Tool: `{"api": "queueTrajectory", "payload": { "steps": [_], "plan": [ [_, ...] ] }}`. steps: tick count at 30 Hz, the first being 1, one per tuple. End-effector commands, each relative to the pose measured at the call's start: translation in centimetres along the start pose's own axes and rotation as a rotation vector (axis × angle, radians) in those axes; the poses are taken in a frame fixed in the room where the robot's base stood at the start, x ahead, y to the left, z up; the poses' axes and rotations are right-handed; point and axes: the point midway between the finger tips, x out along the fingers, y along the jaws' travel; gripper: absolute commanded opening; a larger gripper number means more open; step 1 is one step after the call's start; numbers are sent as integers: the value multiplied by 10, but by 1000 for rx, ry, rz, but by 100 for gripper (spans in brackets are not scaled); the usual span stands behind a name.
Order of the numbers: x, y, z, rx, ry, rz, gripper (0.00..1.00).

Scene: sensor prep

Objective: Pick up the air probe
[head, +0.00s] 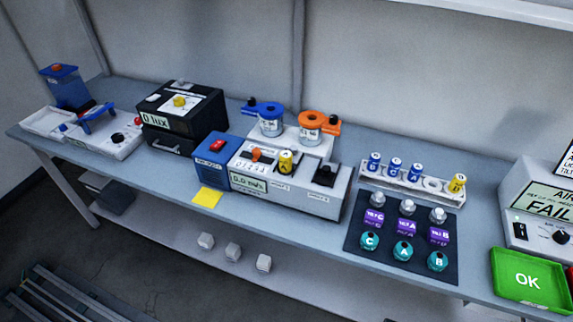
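No label that I can read names a thing as the air probe. A yellow cylinder marked A (286,162) stands upright in the white station showing 0.0 m/s (322,203), left of its black slot part. Another yellow-topped cylinder (457,185) stands at the right end of the white rack (412,184), next to several blue-topped ones (396,167). I cannot tell which of these is the air probe. My gripper is not in view.
A dark mat (402,265) holds silver, purple and teal pieces. A FAIL display unit (541,205) and green OK tray (530,279) are at the right. A black lux box (182,118), blue unit (213,160) and yellow note (207,197) are left. White cubes (232,251) lie below the bench.

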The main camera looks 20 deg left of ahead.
Motion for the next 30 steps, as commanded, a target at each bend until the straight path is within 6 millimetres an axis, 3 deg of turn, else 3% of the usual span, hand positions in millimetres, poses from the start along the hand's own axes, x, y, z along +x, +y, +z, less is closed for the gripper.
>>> {"api": "queueTrajectory", "payload": {
  "steps": [9,21,30],
  "plan": [
    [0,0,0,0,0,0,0],
    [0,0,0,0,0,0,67],
    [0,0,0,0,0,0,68]
  ]
}}
